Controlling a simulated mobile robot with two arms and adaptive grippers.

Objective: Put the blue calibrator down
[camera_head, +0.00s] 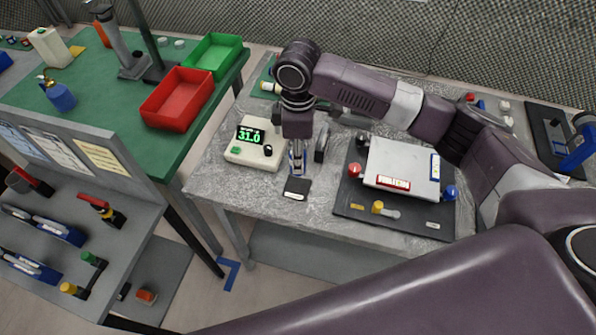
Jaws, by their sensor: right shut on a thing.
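My right gripper (297,172) points down over the grey stone-topped bench. It is shut on a slim, partly hidden thing with blue on it, which I take to be the blue calibrator (299,153). Its lower end is just above or on a small dark pad (296,188) with a pale label; I cannot tell whether they touch. My left gripper is not in view.
A cream box with a green "31.0" display (251,134) stands just left of the gripper. A dark upright part (322,143) and a black board with a grey plate (402,168) are to the right. Red (177,98) and green (213,54) bins stand on the green table.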

